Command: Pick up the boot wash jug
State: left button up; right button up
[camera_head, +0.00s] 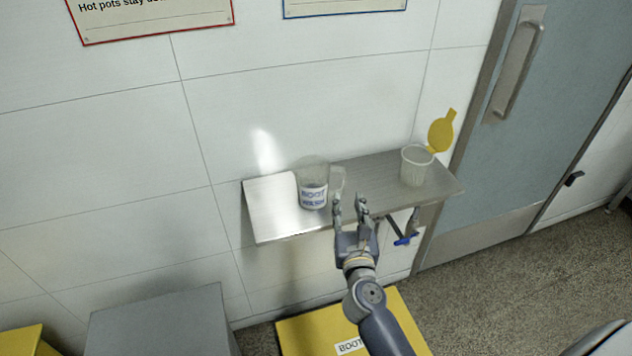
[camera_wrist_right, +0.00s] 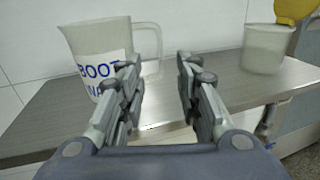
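The boot wash jug (camera_head: 313,190) is a translucent jug with a white label in blue letters. It stands upright on the metal wall shelf (camera_head: 272,222), and its handle (camera_head: 338,181) points right. In the right wrist view the jug (camera_wrist_right: 97,45) is at the left, with its handle (camera_wrist_right: 150,50) behind the left finger. My right gripper (camera_head: 350,202) is open and empty at the shelf's front edge, right of the jug's body and in front of its handle. In the right wrist view its fingers (camera_wrist_right: 157,80) are spread apart. My left gripper is not in view.
A translucent cup with an open yellow lid (camera_head: 416,167) stands on the shelf's right part. A blue-handled valve (camera_head: 405,240) is below the shelf. A yellow box (camera_head: 305,335) and a grey box (camera_head: 160,325) are below. A grey door (camera_head: 535,130) is at the right.

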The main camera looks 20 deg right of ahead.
aim_at(345, 186)
jog(key=x, duration=0.3)
jog(key=shift+w, duration=0.35)
jog(key=x, duration=0.5)
jog(key=shift+d+f+p, duration=0.2)
jog(key=shift+f+p, duration=0.15)
jog(key=shift+s, duration=0.1)
grip_shut()
